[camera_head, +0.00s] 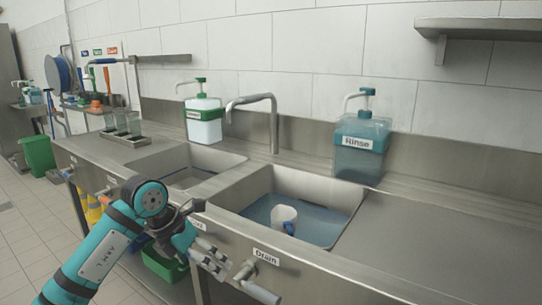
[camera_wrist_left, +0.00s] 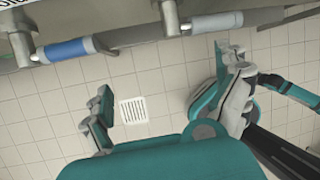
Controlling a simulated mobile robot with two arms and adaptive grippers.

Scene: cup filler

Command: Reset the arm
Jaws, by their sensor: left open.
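My left arm comes in from the lower left in the head view. Its gripper (camera_head: 215,262) is in front of the sink counter's front edge, below the rim and near the Drain handle (camera_head: 258,288). The gripper is open and empty. My right gripper is not seen.
A Rinse dispenser (camera_head: 362,142) and a green-topped dispenser (camera_head: 203,120) stand behind the sinks, with a tap (camera_head: 273,125) between them. Glasses (camera_head: 122,122) stand on a tray at the left. The counter (camera_head: 430,230) right of the sink is clear. A green bin (camera_head: 38,155) stands far left.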

